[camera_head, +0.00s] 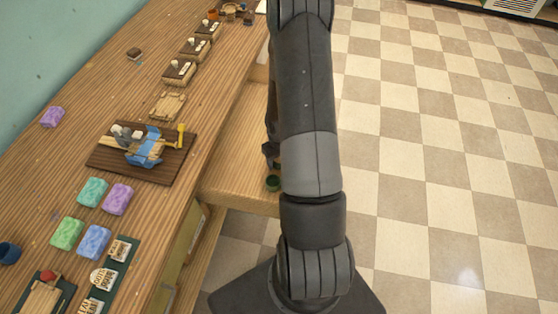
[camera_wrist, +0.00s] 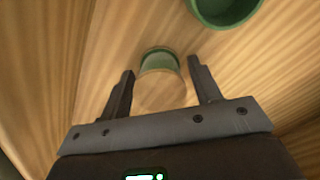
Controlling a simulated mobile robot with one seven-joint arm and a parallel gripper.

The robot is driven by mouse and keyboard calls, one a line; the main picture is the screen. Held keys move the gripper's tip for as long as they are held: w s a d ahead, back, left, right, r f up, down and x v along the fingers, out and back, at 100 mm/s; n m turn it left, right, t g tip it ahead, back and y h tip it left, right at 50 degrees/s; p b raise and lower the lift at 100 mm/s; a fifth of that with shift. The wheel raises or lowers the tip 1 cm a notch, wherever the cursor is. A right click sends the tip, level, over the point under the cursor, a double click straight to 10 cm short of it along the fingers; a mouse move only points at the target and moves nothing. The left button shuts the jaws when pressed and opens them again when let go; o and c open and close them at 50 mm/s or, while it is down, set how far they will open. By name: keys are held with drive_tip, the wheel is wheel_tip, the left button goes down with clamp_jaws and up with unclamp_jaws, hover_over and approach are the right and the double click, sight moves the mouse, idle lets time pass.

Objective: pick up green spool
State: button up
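The green spool (camera_wrist: 158,60), with a green band and a pale wooden round end, is on a wooden surface in the wrist view. My gripper (camera_wrist: 160,67) is open, its two dark fingers apart. The spool shows between and a little beyond the fingertips, with visible gaps on both sides. I cannot tell how high the fingers are above the surface. In the head view my arm hides most of the gripper and the spool area.
A green cup-like thing (camera_wrist: 225,8) is close by, beyond the right finger. In the head view a green round thing (camera_head: 273,183) is on the lower shelf (camera_head: 235,190). The higher wooden counter (camera_head: 60,165) at left holds soaps and a dark board (camera_head: 105,163).

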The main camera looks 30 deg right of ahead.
drive_tip(key=c, duration=0.8)
drive_tip(key=shift+r, duration=0.15)
